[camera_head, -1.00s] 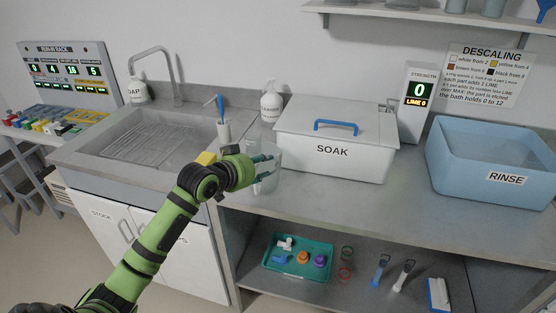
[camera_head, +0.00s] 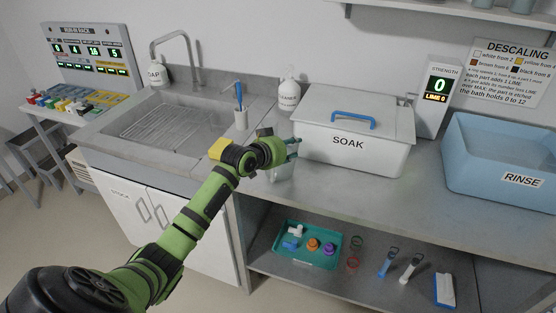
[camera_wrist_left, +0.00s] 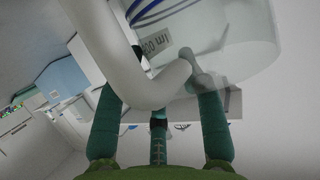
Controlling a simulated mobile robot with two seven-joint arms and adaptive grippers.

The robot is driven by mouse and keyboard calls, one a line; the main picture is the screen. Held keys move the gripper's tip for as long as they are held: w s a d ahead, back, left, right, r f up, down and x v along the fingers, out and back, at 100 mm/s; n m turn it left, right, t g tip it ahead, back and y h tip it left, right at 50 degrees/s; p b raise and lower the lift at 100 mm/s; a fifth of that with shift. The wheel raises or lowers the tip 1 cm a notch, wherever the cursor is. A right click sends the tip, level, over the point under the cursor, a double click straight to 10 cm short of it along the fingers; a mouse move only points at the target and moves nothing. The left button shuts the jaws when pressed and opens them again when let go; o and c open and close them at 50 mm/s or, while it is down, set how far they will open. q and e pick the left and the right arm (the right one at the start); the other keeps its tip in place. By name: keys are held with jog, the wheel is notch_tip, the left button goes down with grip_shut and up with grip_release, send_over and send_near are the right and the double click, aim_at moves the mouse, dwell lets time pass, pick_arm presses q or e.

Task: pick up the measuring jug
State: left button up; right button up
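The measuring jug (camera_head: 283,172) is clear and stands on the steel counter, left of the SOAK tank. My left gripper (camera_head: 293,149) is at the jug's upper part and hides some of it. In the left wrist view the jug's clear body (camera_wrist_left: 240,45) with blue bands and a volume label fills the upper right. Its thick pale handle (camera_wrist_left: 120,60) curves across in front of the teal fingers. The fingers of my left gripper (camera_wrist_left: 158,115) are spread apart around the handle region; firm contact is not clear. My right gripper is not in view.
The white SOAK tank (camera_head: 382,157) with a blue-handled lid stands close right. The sink (camera_head: 165,125) is left, the blue RINSE tub (camera_head: 490,185) far right. A teal tray (camera_head: 290,258) lies on the lower shelf.

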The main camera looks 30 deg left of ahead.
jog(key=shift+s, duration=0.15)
pick_arm(q)
grip_shut()
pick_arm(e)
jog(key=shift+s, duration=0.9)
pick_arm(q)
jog(key=shift+r, duration=0.2)
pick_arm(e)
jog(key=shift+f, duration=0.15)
